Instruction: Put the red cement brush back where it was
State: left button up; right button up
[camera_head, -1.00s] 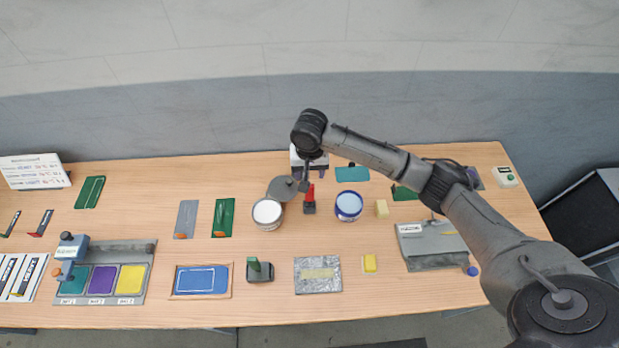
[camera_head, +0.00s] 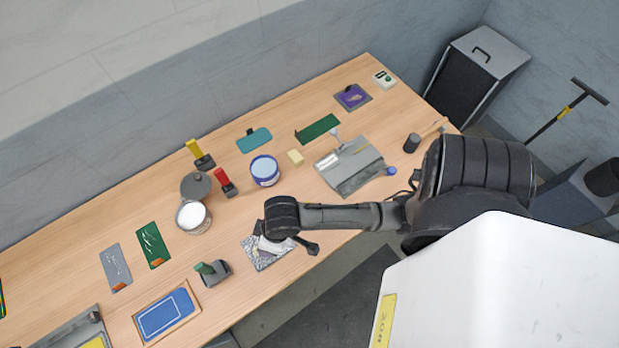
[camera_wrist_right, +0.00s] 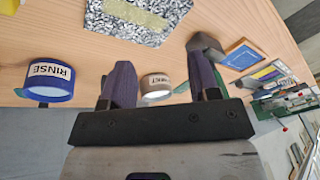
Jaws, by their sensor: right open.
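The red cement brush (camera_head: 221,176) stands with its red handle up and a dark block (camera_head: 229,190) at its foot, between the white cement pot (camera_head: 193,217) and the blue rinse pot (camera_head: 264,170) in the head view. My right gripper (camera_head: 260,229) hangs over the front of the table by the speckled slab, apart from the brush and partly hidden by my own arm. In the right wrist view its two fingers (camera_wrist_right: 160,80) are spread with nothing held between them. The rinse pot (camera_wrist_right: 48,80) and cement pot (camera_wrist_right: 156,87) show there; the red brush does not. My left gripper is out of view.
A yellow brush (camera_head: 194,150) stands behind the red one, beside a round grey lid (camera_head: 195,185). The speckled slab (camera_head: 262,260) lies under my right gripper. A grey press plate (camera_head: 349,168) lies to the right.

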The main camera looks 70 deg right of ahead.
jog(key=s+d+r+n+h, duration=0.1)
jog(key=s+d, duration=0.2)
jog(key=s, duration=0.6)
jog(key=shift+s+r+t+h, duration=0.3)
jog(key=shift+s+r+t, duration=0.05)
jog(key=shift+s+t, duration=0.05)
jog(key=shift+f, duration=0.1)
